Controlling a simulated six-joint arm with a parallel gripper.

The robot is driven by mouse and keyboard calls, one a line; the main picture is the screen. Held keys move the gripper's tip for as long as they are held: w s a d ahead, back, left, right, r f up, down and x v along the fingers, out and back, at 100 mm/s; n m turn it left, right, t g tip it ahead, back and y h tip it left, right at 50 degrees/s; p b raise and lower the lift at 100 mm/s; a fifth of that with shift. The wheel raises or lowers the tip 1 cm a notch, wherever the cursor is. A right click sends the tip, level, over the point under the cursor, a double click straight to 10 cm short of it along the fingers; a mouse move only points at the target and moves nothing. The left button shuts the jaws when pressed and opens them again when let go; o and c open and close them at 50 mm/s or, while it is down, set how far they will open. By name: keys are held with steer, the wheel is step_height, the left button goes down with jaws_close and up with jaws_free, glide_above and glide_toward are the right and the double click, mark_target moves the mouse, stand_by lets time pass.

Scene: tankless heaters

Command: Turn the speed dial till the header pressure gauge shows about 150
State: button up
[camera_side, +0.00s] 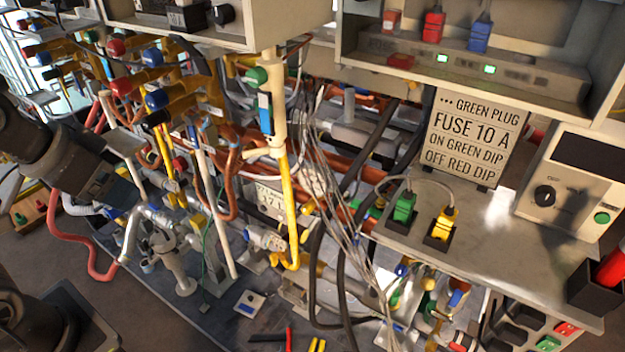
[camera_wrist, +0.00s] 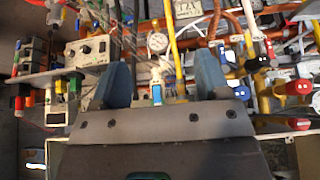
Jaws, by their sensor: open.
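My gripper (camera_wrist: 162,72) is open and empty in the wrist view, its two blue-grey fingers wide apart. In the side view my gripper (camera_side: 108,186) is at the left, near the pipework and far from the white control box. A black dial (camera_side: 544,195) sits on that box at the right, beside a green button. A dark knob (camera_wrist: 85,48) on a pale box shows at the left in the wrist view. A round white-faced gauge (camera_wrist: 157,41) shows beyond the fingers; its needle and numbers are too small to read. No label tells which dial or gauge is which.
Pipes with red and blue valve knobs (camera_side: 155,98) crowd the left and middle. Loose grey wires (camera_side: 335,190) hang in the middle. Green (camera_side: 404,207) and yellow (camera_side: 443,222) plugs stand on the right bench by a fuse sign (camera_side: 474,137).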

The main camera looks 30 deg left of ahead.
stand_by(0.4)
steer(key=w+d+f+m+g+h, duration=0.2)
steer(key=w+d+f+m+h, duration=0.2)
steer(key=w+d+m, duration=0.7)
steer(key=w+d+f+m+g, duration=0.1)
steer(key=d+f+m+g, duration=0.2)
steer(key=d+f+m, duration=0.85)
steer(key=w+d+f+n+t+y, duration=0.25)
steer(key=w+d+n+t, duration=0.25)
steer(key=d+n+t, duration=0.45)
steer(key=w+d+f+n+t+y, duration=0.1)
steer(key=w+d+f+n+t, duration=0.45)
steer(key=n, duration=0.75)
steer(key=w+d+f+g, duration=0.1)
steer(key=w+f+g, duration=0.1)
steer(key=w, duration=1)
steer(key=shift+w+d+f, duration=0.15)
steer(key=shift+w+f, duration=0.15)
steer(key=shift+f, duration=0.4)
